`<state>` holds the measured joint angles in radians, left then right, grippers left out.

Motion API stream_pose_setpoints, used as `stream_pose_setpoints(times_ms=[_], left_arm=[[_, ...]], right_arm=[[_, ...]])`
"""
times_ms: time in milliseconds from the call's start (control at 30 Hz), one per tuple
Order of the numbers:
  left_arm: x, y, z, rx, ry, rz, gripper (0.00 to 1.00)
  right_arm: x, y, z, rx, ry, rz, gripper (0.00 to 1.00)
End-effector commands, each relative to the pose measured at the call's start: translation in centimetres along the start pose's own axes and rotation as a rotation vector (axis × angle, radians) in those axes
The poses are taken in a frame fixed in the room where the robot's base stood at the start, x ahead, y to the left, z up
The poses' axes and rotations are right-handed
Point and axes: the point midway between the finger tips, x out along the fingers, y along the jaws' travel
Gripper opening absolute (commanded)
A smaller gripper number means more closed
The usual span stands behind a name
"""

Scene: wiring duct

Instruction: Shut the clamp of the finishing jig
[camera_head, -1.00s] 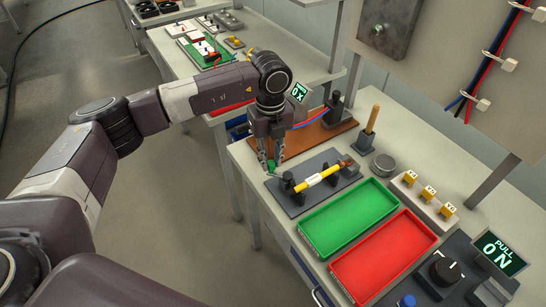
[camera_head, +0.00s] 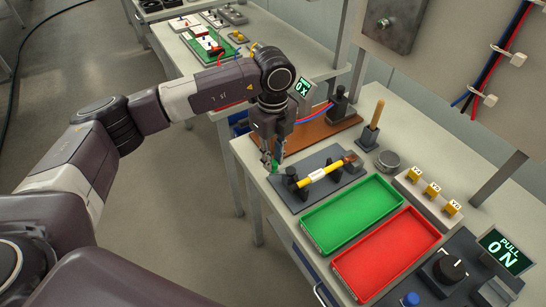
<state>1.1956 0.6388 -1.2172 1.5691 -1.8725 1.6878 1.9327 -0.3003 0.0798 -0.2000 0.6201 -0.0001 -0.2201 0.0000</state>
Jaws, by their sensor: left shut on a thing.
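The finishing jig (camera_head: 310,197) is a dark plate near the front edge of the bench. A yellow cable or rod (camera_head: 325,172) with a white label lies across its black supports. My left gripper (camera_head: 274,161) points down at the jig's left end. Its fingers are shut on a small green piece, which looks like the clamp's handle (camera_head: 275,168). The fingers partly hide this piece, so the clamp's exact position is hard to tell. My right gripper is not in view.
A green tray (camera_head: 350,215) and a red tray (camera_head: 386,255) stand right of the jig. Behind it are a brown board (camera_head: 318,135), an upright wooden-handled tool (camera_head: 375,118) and a round grey tin (camera_head: 387,161). Yellow labelled blocks (camera_head: 432,190) stand at the right.

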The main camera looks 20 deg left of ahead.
Motion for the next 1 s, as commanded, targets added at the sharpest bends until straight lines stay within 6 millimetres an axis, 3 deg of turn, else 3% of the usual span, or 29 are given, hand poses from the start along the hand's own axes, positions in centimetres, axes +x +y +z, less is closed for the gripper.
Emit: stream_pose_setpoints(times_ms=[100, 133, 300, 667, 1000], left_arm=[[-0.1, 0.0, 0.0, 0.0, 0.001, -0.001, 0.0], [-0.1, 0.0, 0.0, 0.0, 0.001, -0.001, 0.19], [-0.1, 0.0, 0.0, 0.001, 0.001, -0.001, 0.36], [-0.8, -0.1, 0.0, 0.001, 0.001, -0.002, 0.36], [-7.4, -0.1, 0.0, 0.001, -0.001, -0.005, 0.36]], right_arm=[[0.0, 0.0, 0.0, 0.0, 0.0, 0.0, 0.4], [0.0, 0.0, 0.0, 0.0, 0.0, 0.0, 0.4], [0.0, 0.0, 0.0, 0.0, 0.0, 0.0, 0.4], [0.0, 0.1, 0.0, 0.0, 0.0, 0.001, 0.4], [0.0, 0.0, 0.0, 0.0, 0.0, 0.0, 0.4]])
